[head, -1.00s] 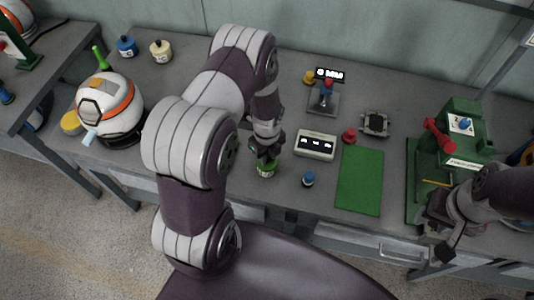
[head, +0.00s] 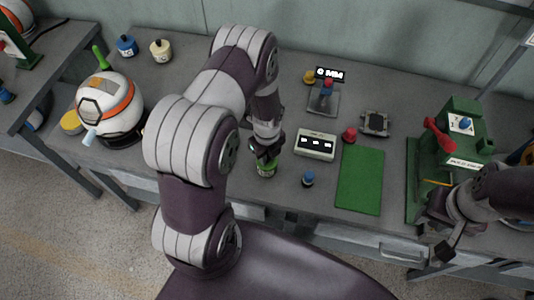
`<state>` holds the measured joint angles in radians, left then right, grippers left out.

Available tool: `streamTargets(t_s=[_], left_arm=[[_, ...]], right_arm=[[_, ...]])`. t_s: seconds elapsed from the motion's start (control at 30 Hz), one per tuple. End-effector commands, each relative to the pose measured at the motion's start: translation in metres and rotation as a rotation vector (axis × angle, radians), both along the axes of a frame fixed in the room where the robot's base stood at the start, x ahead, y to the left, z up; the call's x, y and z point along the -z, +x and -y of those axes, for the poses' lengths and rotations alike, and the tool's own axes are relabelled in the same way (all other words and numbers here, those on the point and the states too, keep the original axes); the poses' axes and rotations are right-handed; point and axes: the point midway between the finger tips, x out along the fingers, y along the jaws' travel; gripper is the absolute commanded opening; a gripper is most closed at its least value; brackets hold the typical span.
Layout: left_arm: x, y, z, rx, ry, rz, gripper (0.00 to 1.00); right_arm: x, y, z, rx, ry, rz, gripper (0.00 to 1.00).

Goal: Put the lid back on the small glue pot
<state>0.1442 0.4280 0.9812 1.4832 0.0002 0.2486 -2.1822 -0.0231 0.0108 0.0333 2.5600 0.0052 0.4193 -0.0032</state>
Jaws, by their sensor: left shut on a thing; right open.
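The small glue pot (head: 266,170), green with a pale label, stands upright near the table's front edge. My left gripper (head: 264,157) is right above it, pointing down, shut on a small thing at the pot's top. That thing looks like the lid, but the fingers hide most of it. I cannot tell whether the lid touches the rim. My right gripper (head: 446,248) is open and empty at the right, in front of the green press (head: 458,145).
A beige box with a display (head: 315,144), a blue-topped pot (head: 308,179) and a green mat (head: 360,180) lie right of the pot. A red knob-like thing (head: 349,135) is near the mat. A white and orange round machine (head: 110,108) stands at the left.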

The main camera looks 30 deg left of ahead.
Motion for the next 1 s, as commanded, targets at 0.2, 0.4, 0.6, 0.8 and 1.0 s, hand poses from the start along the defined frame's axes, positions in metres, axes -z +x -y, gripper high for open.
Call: streamTargets(t_s=[0.2,0.4,0.6,0.8,1.0], left_arm=[[0.0,0.0,0.0,0.0,0.0,0.0,0.0],[0.0,0.0,0.0,0.0,0.0,0.0,0.54],[0.0001,-0.0001,0.0,0.0,0.0,0.0,0.7],[0.0001,0.0,0.0001,0.0,0.0,0.0,0.79],[-0.0036,0.0,0.0,0.0,0.0,0.0,0.79]], right_arm=[[0.0001,0.0,0.0,0.0,0.0,0.0,0.43],[0.0001,0.0,0.0,0.0,0.0,0.0,0.43],[0.0001,0.0,0.0,0.0,0.0,0.0,0.43],[0.0001,0.0,0.0,0.0,0.0,0.0,0.43],[-0.0032,0.0,0.0,0.0,0.0,0.0,0.43]])
